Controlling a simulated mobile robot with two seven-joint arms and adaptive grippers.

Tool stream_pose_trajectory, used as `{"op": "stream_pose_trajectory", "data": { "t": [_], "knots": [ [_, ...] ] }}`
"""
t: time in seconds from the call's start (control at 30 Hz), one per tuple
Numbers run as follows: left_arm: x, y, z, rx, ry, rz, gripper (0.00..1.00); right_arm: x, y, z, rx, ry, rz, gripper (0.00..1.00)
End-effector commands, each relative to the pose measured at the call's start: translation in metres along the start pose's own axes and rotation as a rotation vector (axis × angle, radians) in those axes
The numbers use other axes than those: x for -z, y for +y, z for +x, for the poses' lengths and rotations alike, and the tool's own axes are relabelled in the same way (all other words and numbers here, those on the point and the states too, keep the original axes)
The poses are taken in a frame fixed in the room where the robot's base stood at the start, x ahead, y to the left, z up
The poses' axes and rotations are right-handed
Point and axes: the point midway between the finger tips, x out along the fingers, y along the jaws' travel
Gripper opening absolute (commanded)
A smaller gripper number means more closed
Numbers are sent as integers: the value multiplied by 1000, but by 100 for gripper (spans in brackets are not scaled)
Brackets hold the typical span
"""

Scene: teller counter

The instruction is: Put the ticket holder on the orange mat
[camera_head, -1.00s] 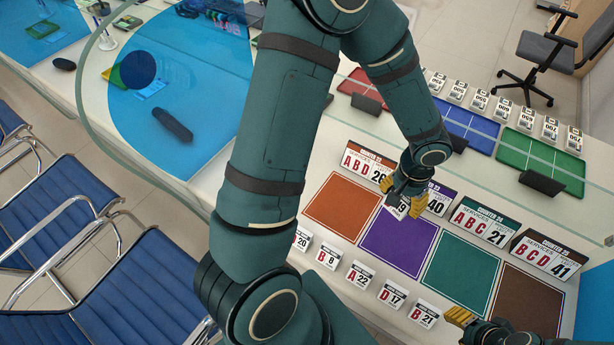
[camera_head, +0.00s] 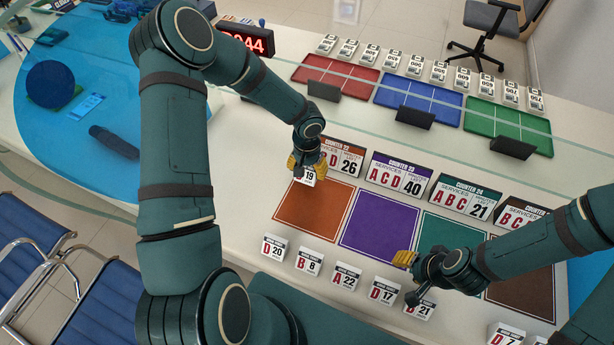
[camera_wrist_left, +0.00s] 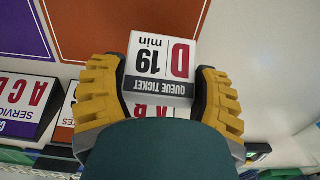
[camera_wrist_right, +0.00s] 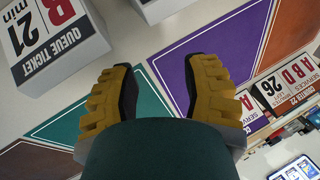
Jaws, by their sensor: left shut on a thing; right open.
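My left gripper (camera_head: 306,164) is shut on a white ticket holder (camera_head: 308,177) marked D 19. In the left wrist view the ticket holder (camera_wrist_left: 160,65) sits between the two yellow fingers, its print upside down. The orange mat (camera_head: 318,212) lies flat on the counter, with the held ticket holder at its back edge in the head view; the gap in height is hard to tell. The orange mat also shows at the upper left of the left wrist view (camera_wrist_left: 85,25). My right gripper (camera_head: 403,260) is open and empty, over the purple and teal mats.
Counter signs stand behind the mats, the counter 22 sign (camera_head: 345,158) close beside my left gripper. A purple mat (camera_head: 380,225) is right of the orange one. Several other ticket holders, such as B 8 (camera_head: 309,262), stand in a row in front. A glass screen crosses behind.

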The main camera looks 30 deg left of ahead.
Motion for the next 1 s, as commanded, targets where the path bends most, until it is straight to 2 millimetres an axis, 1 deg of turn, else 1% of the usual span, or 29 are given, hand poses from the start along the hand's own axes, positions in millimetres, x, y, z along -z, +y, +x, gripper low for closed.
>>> {"op": "stream_pose_trajectory", "data": {
  "t": [0.2, 0.3, 0.53, 0.7, 0.73, 0.77, 0.8, 1.0],
  "knots": [
    [0, 0, 27, -1, -3, 1, 30, -1, 1, 3, 0, -1, -1, 47],
    [-1, 0, 36, 0, -2, 1, 30, -1, 1, 4, 0, -3, -1, 47],
    [0, 0, 36, 0, 0, 0, 30, -2, 1, 3, 1, -3, -2, 47],
    [0, 0, 40, 0, 0, 1, 30, -3, 3, 8, 1, -6, -3, 47],
    [0, 0, 40, 0, -1, 1, 76, -3, 2, 7, 1, -7, -3, 47],
    [0, 0, 39, 0, -1, 1, 86, -3, 2, 7, 1, -7, -3, 47],
    [0, 0, 39, 0, -1, 0, 100, -3, 2, 7, 1, -7, -3, 47],
    [0, 0, 38, 0, -1, 0, 100, -3, 2, 6, 1, -6, -2, 47]
  ]
}}
